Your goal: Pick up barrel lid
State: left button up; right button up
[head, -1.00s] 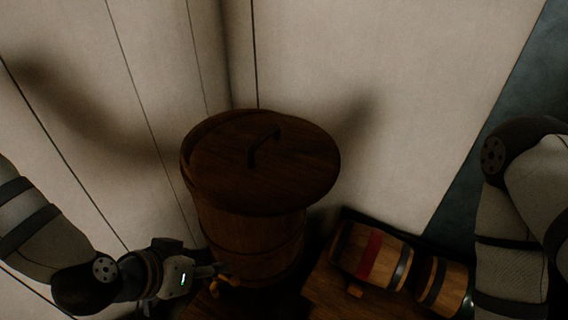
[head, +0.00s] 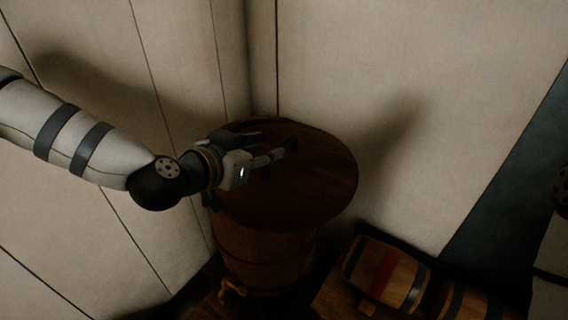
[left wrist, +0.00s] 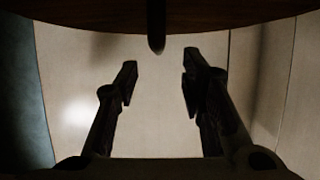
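The round dark wooden barrel lid (head: 315,190) lies on top of the upright barrel (head: 265,262) and overhangs it to the right. My left gripper (head: 277,157) is above the lid at its handle, most of which it hides in the head view. In the left wrist view, the lid (left wrist: 90,16) fills the top edge and its handle (left wrist: 156,30) points down into the picture. The two fingers of my left gripper (left wrist: 160,72) are open, with the handle just beyond the tips, roughly in line with the gap. My right gripper is out of view.
Pale panelled walls (head: 400,100) meet in a corner close behind the barrel. A small wooden spigot (head: 232,288) sits low on the barrel. Small banded kegs (head: 400,278) lie at the lower right. Part of my right arm shows at the right edge.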

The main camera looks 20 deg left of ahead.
aim_at(281, 145)
pick_arm(q)
jog(key=x, duration=0.2)
jog(key=f+b+x, duration=0.1)
jog(key=x, duration=0.4)
jog(key=shift+s+f+b, duration=0.15)
jog(key=shift+s+b, duration=0.15)
jog(key=shift+s, duration=0.05)
jog(key=shift+w, duration=0.15)
jog(key=shift+r, duration=0.25)
grip_shut()
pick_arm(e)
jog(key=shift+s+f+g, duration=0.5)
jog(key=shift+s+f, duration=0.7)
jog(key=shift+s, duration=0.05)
pick_arm(q)
jog(key=shift+r, duration=0.1)
